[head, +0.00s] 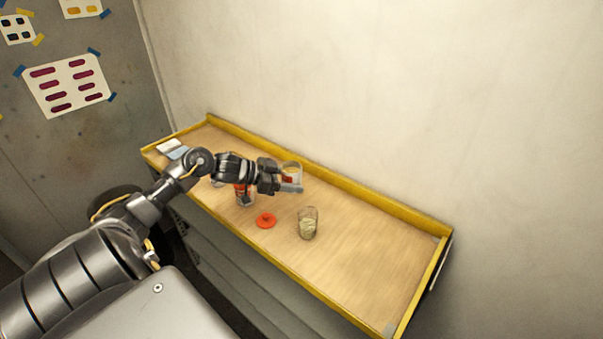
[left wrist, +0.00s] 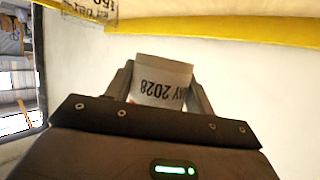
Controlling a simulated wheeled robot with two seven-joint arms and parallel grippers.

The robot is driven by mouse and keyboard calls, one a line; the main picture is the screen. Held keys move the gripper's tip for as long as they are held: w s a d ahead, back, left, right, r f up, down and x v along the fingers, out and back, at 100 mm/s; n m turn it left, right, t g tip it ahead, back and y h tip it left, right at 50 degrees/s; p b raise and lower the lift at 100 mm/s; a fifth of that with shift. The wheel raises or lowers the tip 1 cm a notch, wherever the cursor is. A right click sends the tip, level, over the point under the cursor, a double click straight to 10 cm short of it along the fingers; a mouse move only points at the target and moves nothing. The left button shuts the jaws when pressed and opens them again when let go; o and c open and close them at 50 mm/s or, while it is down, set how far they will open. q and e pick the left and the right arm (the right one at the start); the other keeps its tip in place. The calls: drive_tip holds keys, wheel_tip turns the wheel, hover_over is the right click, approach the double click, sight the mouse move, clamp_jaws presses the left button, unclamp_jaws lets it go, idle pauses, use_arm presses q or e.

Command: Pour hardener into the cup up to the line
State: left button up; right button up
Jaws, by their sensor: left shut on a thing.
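My left gripper (head: 283,183) is shut on a small, pale container (head: 292,169) and holds it above the middle of the bench. In the left wrist view the container (left wrist: 161,80) sits between the fingers, with printed text ending in "2028" upside down. Which thing it is, I cannot tell for sure. A clear cup (head: 308,223) with pale yellowish contents stands on the bench, in front and to the right of the gripper, apart from it. Any line on the cup is too small to see. My right gripper is not in view.
The wooden bench (head: 370,260) has a raised yellow rim along the wall. A red-orange disc (head: 265,220) lies left of the cup. A container with red on it (head: 243,196) stands partly hidden behind my left arm. Whitish items (head: 171,149) lie at the far left. The bench's right half is clear.

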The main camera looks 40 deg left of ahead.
use_arm(q)
drive_tip(key=shift+w, duration=0.2)
drive_tip(key=shift+s, duration=0.1)
drive_tip(key=shift+s+d+r, duration=0.1)
drive_tip(key=shift+s, duration=0.4)
drive_tip(key=shift+m+y+b, duration=0.3)
drive_tip(key=shift+b, duration=0.15)
drive_tip(key=shift+w+d+f+m+b, duration=0.2)
drive_tip(key=shift+f+m+b, duration=0.1)
drive_tip(key=shift+b, duration=0.15)
drive_tip(key=shift+d+y+b, duration=0.2)
drive_tip(key=shift+y+b, duration=0.2)
drive_tip(key=shift+b, duration=0.05)
drive_tip(key=shift+s+d+m+y+b, duration=0.1)
drive_tip(key=shift+s+m+y+b, duration=0.15)
drive_tip(key=shift+m+b, duration=0.2)
drive_tip(key=shift+d+f+b, duration=0.1)
drive_tip(key=shift+f+b, duration=0.05)
drive_tip(key=shift+b, duration=0.2)
drive_tip(key=shift+d+f+m+y+b, duration=0.3)
drive_tip(key=shift+m+y+b, duration=0.15)
drive_tip(key=shift+b, duration=0.4)
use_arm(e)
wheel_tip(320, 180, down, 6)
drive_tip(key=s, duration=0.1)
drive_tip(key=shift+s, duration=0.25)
